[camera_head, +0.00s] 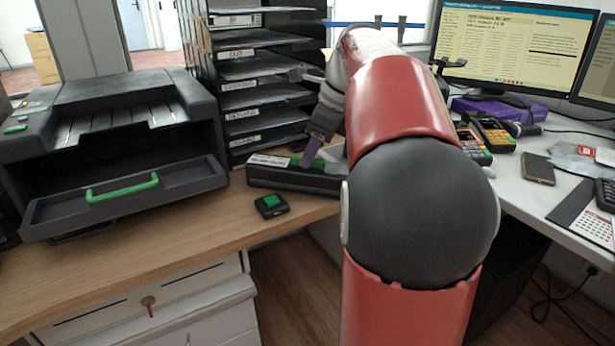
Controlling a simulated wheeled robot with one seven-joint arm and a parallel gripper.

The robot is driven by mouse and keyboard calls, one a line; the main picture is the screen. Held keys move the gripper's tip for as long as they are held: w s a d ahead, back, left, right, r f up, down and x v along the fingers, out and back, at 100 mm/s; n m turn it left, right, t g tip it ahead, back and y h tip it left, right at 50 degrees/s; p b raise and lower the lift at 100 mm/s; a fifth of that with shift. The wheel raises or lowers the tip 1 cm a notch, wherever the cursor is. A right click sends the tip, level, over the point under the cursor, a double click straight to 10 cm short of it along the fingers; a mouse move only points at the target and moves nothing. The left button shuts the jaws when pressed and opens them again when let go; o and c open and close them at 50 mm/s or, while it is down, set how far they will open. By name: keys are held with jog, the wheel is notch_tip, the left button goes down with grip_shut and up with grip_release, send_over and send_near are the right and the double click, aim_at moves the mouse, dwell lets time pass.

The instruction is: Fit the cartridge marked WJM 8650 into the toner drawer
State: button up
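A long black cartridge (272,179) with a pale label and a green strip lies on the wooden counter, in front of the paper trays. The writing on its label is too small to read. My gripper (309,161) points down at the cartridge's top, and its purple-grey finger meets or overlaps the green strip. The other finger is hidden, so I cannot tell if it grips. The toner drawer (60,208) with a green handle stands pulled out at the low front of the dark printer (120,95) at left. The visible part of the drawer looks empty.
A small black block with a green top (271,206) lies in front of the cartridge. A tall black rack of labelled trays (255,75) stands behind it. My arm hides the counter's middle. Card terminals (492,132), a phone (538,168) and monitors (515,45) are at right.

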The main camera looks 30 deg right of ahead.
grip_shut()
dwell(1.2)
